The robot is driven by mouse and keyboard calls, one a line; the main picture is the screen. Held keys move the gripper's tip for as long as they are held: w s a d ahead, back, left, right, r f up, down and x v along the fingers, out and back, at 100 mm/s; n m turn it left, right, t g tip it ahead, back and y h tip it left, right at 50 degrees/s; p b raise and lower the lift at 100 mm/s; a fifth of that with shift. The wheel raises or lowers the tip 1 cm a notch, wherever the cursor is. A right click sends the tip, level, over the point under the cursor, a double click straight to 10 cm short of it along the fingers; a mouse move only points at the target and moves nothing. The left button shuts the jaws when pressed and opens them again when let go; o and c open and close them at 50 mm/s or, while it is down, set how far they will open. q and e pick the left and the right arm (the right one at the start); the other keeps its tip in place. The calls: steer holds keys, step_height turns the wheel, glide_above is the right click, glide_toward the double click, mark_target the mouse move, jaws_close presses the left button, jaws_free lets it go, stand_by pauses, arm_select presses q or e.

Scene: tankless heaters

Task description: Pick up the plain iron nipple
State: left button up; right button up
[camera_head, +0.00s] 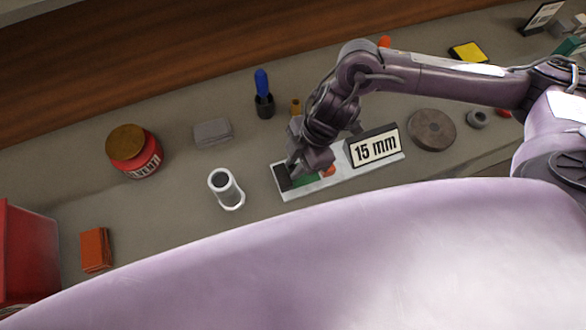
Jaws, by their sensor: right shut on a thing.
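My right gripper (297,170) reaches down from the right over the left part of a white tray (340,178) with a "15 mm" sign (375,147). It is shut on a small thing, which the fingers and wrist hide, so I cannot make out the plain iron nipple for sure. Dark, green and orange-red patches show on the tray beside the fingers. I cannot tell whether the held thing touches the tray. My left gripper is not in view.
A white hollow cylinder (228,190) stands left of the tray. A grey disc (431,130) lies right. Bare bench separates them.

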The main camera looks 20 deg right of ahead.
steer(key=shift+r, duration=0.1)
jaws_close()
step_height(320, 180, up, 20)
steer(key=p, duration=0.1)
